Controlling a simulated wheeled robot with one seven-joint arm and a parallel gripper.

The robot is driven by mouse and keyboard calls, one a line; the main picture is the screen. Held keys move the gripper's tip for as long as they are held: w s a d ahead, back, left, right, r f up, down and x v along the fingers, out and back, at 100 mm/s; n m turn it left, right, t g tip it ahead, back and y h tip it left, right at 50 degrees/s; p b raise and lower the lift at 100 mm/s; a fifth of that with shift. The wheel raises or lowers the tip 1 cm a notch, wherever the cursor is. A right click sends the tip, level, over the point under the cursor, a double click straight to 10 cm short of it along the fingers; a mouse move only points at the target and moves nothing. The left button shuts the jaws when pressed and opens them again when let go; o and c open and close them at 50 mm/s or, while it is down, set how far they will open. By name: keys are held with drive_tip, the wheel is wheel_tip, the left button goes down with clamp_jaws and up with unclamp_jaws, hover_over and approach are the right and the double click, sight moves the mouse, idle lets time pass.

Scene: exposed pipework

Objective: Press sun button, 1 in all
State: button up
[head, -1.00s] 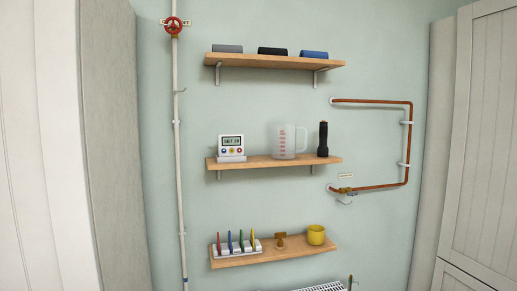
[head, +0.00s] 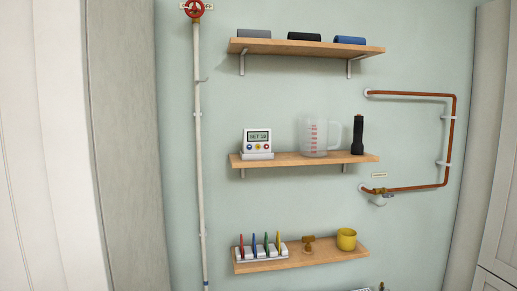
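A small white thermostat-like device (head: 257,143) stands upright in a base at the left end of the middle shelf. Its screen seems to read "SET 18". Below the screen sit a blue, a yellow and a red button in a row. The yellow middle one (head: 257,147) may be the sun button, but its symbol is too small to read. My gripper is not in the head view.
The middle shelf (head: 285,161) also holds a clear measuring jug (head: 316,137) and a black flashlight (head: 357,135). A white pipe (head: 199,160) with a red valve wheel (head: 194,8) runs left of the shelves. A copper pipe (head: 453,120) is at the right.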

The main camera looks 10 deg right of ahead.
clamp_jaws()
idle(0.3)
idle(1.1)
